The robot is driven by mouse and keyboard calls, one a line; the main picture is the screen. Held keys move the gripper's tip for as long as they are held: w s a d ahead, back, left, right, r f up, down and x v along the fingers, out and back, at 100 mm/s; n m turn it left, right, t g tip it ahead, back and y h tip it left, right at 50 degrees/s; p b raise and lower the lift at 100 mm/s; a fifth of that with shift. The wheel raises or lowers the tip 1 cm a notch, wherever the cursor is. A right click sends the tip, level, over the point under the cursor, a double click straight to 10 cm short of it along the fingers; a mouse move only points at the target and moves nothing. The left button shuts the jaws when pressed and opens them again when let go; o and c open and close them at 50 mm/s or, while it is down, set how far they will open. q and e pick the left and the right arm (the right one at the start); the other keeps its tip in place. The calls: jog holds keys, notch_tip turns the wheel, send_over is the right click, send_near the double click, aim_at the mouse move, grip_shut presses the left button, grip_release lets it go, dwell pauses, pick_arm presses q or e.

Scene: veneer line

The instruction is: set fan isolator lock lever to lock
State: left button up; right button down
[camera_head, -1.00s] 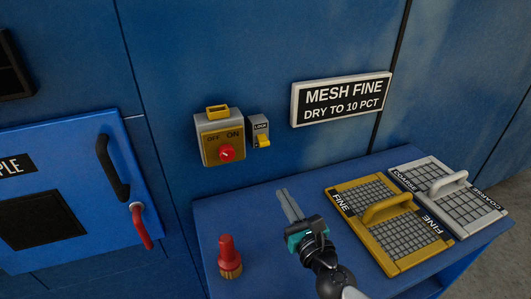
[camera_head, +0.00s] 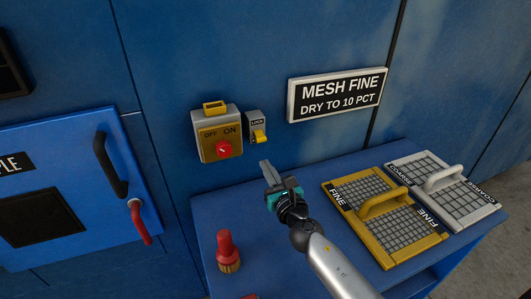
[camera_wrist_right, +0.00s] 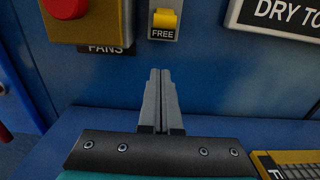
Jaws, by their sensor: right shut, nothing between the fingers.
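The lock lever (camera_head: 259,136) is a small yellow lever on a narrow grey plate marked LOCK at its top, on the blue wall. In the right wrist view the yellow lever (camera_wrist_right: 165,18) sits just above the word FREE, at the plate's lower end. Left of it is the isolator box (camera_head: 217,136) with a red knob (camera_head: 223,149) and OFF and ON marks. My right gripper (camera_head: 265,164) is shut and empty, below the lever and apart from it. It also shows in the right wrist view (camera_wrist_right: 160,72), pointing up toward the lever. My left gripper is not in view.
A blue shelf (camera_head: 285,235) below holds a red-handled brush (camera_head: 226,250), a yellow fine mesh screen (camera_head: 385,214) and a grey coarse one (camera_head: 443,182). The MESH FINE sign (camera_head: 337,94) is right of the lever. A blue door with a black handle (camera_head: 112,165) is at left.

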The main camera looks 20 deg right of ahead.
aim_at(262, 140)
jog(key=shift+w+r+p, duration=0.2)
jog(key=shift+r+p, duration=0.4)
jog(key=shift+r, duration=0.05)
jog(key=shift+w+r+p, duration=0.25)
jog(key=shift+r+p, duration=0.3)
jog(key=shift+r, duration=0.1)
jog(key=shift+w+r+p, duration=0.2)
jog(key=shift+r+p, duration=0.4)
jog(key=shift+r, duration=0.05)
jog(key=shift+s+r+g+p, duration=0.25)
jog(key=shift+r+g+p, duration=0.4)
jog(key=shift+p, duration=2.55)
jog(key=shift+s+r+p, duration=0.15)
jog(key=shift+r+p, duration=0.75)
jog(key=shift+p, duration=0.3)
jog(key=shift+f, duration=0.2)
